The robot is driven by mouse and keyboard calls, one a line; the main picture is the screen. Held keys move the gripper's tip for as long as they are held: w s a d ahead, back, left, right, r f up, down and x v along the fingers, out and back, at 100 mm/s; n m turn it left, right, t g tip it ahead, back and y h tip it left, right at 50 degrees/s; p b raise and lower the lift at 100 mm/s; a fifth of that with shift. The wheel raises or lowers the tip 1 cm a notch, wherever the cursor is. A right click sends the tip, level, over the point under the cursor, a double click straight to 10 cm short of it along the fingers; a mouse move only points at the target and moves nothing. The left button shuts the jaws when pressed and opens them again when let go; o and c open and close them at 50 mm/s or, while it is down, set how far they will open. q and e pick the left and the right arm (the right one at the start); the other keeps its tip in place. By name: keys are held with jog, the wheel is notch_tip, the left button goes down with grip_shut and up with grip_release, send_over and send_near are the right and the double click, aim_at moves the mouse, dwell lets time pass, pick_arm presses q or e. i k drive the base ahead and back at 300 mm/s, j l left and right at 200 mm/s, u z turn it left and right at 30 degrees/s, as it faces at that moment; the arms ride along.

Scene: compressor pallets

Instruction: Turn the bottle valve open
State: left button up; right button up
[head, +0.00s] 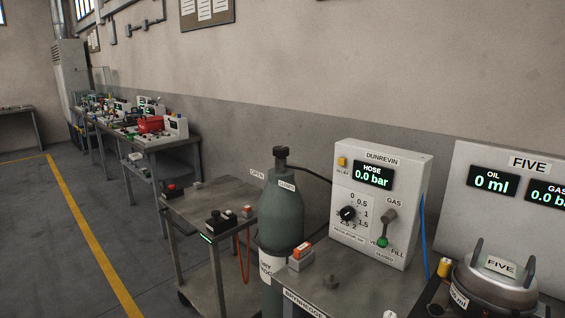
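A grey-green gas bottle (282,212) stands upright in the middle of the head view, between a small cart and a bench. Its dark valve (281,154) is at the top of the neck. An "OPEN" label (257,172) shows to the left of the valve and a second label, too small to read surely, is at its right. A dark hose runs from the valve toward the panel. Neither of my grippers shows in this view.
The DUNREVIN panel (380,203) reads HOSE 0.0 bar and has a dial and a green-tipped gas lever (384,240). A metal cart (205,205) stands left of the bottle. A round steel vessel (497,287) is at right. Open floor lies at left.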

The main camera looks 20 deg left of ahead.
aim_at(281, 152)
jog(key=i+j+z, duration=0.15)
jog(key=j+z, duration=0.25)
jog(key=j, duration=0.7)
jog(key=j+z, duration=0.45)
jog(key=j, duration=0.7)
